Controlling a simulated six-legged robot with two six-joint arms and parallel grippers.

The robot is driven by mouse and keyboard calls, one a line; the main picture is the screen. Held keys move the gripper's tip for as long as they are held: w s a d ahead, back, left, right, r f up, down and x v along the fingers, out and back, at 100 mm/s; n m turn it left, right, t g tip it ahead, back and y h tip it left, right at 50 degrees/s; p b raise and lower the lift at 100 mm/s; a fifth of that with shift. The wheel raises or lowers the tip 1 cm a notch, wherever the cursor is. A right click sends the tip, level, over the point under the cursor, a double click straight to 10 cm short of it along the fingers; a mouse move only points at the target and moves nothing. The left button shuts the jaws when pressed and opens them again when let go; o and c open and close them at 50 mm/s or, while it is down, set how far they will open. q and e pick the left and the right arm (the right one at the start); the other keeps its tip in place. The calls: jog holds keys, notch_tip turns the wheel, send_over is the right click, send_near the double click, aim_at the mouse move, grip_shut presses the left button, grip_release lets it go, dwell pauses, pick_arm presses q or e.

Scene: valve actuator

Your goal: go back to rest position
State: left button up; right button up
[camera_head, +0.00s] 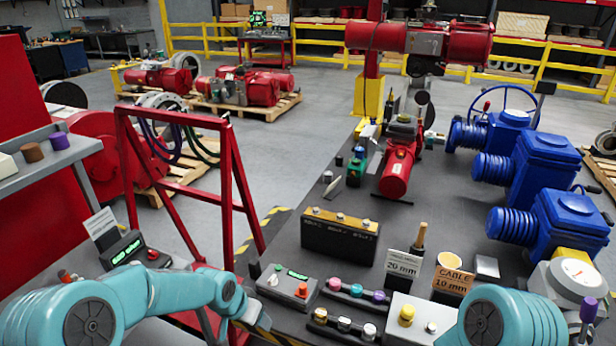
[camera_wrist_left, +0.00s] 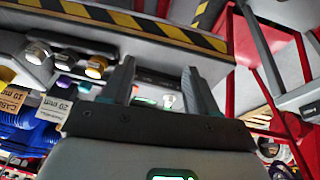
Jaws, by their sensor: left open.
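My left arm comes in from the left along the bottom of the head view, teal, and ends low in front of the dark worktable (camera_head: 290,225). In the left wrist view my left gripper (camera_wrist_left: 158,92) is open, with two dark fingers spread apart and nothing between them. The wrist picture is tilted, with the table's yellow-black striped edge (camera_wrist_left: 150,25) across its top. Of my right arm only a teal part shows at the bottom right of the head view. My right gripper is out of view.
Near the table's front are a small control box (camera_head: 288,288), a row of coloured buttons (camera_head: 343,290) and a white box (camera_head: 410,318). A red frame with cables (camera_head: 240,180) stands left of the table. Blue valve actuators (camera_head: 560,225) line the right. Open floor lies behind.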

pick_arm(q)
jog(key=s+f+n+g+b, duration=0.1)
jog(key=s+f+n+b, duration=0.1)
jog(key=s+f, duration=0.8)
jog(key=s+d+f+n+g+h+b, duration=0.1)
jog(key=s+f+n+g+b, duration=0.1)
jog(key=s+f, duration=0.8)
jog(key=s+n+b, duration=0.1)
jog(key=s+n, duration=0.1)
jog(key=s, duration=0.5)
jog(key=shift+s+f, duration=0.15)
jog(key=shift+f, duration=0.05)
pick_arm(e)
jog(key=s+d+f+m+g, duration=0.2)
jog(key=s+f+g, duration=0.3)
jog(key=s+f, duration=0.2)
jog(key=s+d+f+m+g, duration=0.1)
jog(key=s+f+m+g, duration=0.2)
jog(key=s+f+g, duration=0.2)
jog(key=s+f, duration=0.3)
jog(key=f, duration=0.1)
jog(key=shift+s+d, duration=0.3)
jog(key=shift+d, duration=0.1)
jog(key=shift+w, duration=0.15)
